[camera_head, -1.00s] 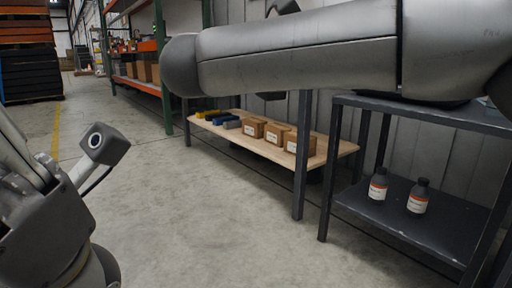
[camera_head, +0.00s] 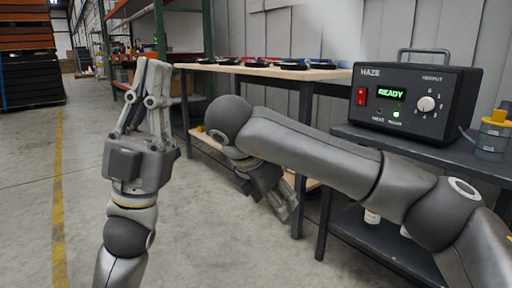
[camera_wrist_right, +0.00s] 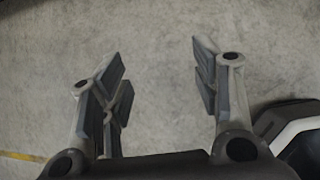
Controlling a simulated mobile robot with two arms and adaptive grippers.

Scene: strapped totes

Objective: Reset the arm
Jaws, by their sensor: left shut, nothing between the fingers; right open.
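My left gripper (camera_head: 146,95) points upward at the left of the head view, its fingers together with nothing between them. It stands over the floor, clear of the furniture. My right arm reaches in from the lower right of the head view and bends down at its elbow. My right gripper (camera_head: 287,208) hangs low before the wooden table, partly hard to make out there. In the right wrist view the right gripper (camera_wrist_right: 165,85) is open, with two spread fingers and only bare concrete floor between them.
A wooden-topped table (camera_head: 235,69) with dark items stands behind my right arm. A dark metal table (camera_head: 440,150) at the right holds a black haze machine (camera_head: 412,100) reading READY and a yellow-capped grey container (camera_head: 492,135). Floor at the left is free.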

